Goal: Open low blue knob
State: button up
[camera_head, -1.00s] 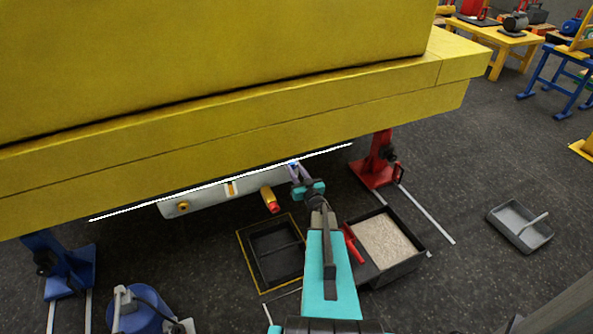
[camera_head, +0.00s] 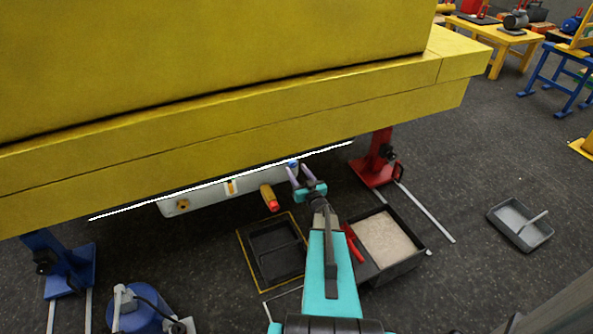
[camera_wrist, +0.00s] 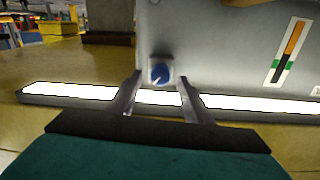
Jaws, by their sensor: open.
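In the head view the knob (camera_head: 293,163) is a small blue spot at the right end of the panel (camera_head: 205,199), under the yellow boom (camera_head: 300,130). My gripper (camera_head: 299,170) is open and empty, just in front of the knob and apart from it. In the wrist view, the fingertips (camera_wrist: 160,78) stand on either side of the knob, with a gap to each.
A yellow cylinder with a red end (camera_head: 269,197) hangs left of my gripper. A bright light strip (camera_head: 220,181) runs along the boom's underside. A red stand (camera_head: 377,160) is at the right. Black trays (camera_head: 420,250) lie on the floor below.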

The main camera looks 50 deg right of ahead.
jog(key=v, duration=1.2)
dwell(0.5)
